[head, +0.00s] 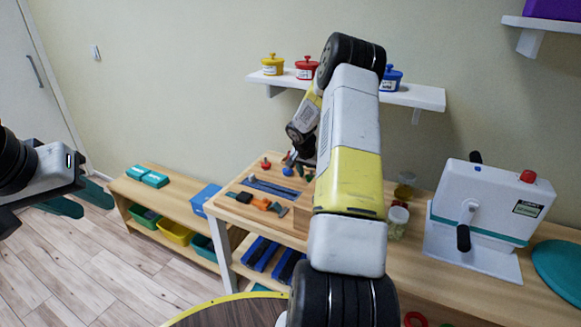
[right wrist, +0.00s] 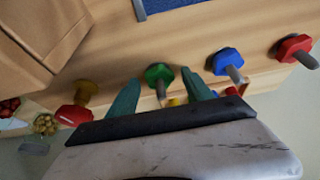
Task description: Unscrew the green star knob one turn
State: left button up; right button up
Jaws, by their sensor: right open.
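The green star knob (right wrist: 159,73) sits on a grey threaded stud on the wooden bench and shows in the right wrist view. My right gripper (right wrist: 160,78) is open, with one green finger on each side of the knob. Gaps show between knob and fingers; I cannot tell whether either touches. My left gripper (head: 78,200) is open and empty at the left, above the floor.
A white machine (head: 480,215) stands on the bench's right.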

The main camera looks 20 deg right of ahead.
jog(key=shift+f, duration=0.1)
grip_shut()
jog(key=shift+n, duration=0.4)
